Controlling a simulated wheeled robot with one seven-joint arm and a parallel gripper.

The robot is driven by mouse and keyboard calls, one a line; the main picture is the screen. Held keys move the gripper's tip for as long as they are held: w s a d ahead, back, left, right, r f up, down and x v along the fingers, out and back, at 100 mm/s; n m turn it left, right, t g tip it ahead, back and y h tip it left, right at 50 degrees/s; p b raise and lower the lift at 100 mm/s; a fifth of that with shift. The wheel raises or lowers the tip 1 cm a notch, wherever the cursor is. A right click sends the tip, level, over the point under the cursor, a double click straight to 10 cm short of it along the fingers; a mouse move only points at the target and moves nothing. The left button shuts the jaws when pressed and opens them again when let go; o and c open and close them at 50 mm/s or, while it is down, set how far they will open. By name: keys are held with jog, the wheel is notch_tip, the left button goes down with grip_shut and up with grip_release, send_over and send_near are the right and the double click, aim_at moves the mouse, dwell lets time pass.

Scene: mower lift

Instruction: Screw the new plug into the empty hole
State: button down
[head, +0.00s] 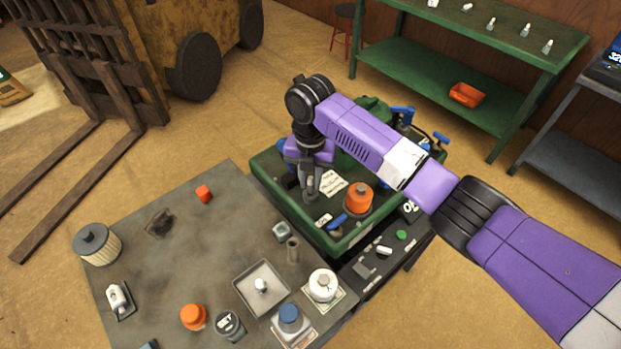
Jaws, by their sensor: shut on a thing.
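My gripper (310,182) points down over the left part of the green mower deck (268,178). It is shut on a small grey piece (310,194), seen low between the fingers. The picture is too small to tell whether this is the new plug, and its lower end and the hole are hidden or too small to make out. A white plug-like piece (261,285) stands in a square grey tray (249,299) on the near table.
Beside my gripper are a paper label (333,183) and an orange cap (358,197) on the mower. The near table (160,270) holds a filter (97,244), jars and small parts. A green bench (430,68) with several small plug-like pieces stands behind. A forklift (120,70) is at left.

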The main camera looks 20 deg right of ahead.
jog(key=shift+f, duration=0.1)
jog(key=shift+f+b, duration=0.8)
jog(key=shift+f, duration=0.4)
jog(key=c, duration=1.7)
grip_release()
jog(key=shift+c, duration=0.2)
grip_shut()
jog(key=shift+r+m+p, duration=0.2)
jog(key=shift+m+p, duration=0.8)
jog(key=shift+m, duration=0.2)
jog(key=m+p, duration=0.1)
jog(key=m, duration=0.2)
jog(key=shift+p, duration=0.35)
jog(key=shift+f+m, duration=0.15)
jog(key=shift+m, duration=0.35)
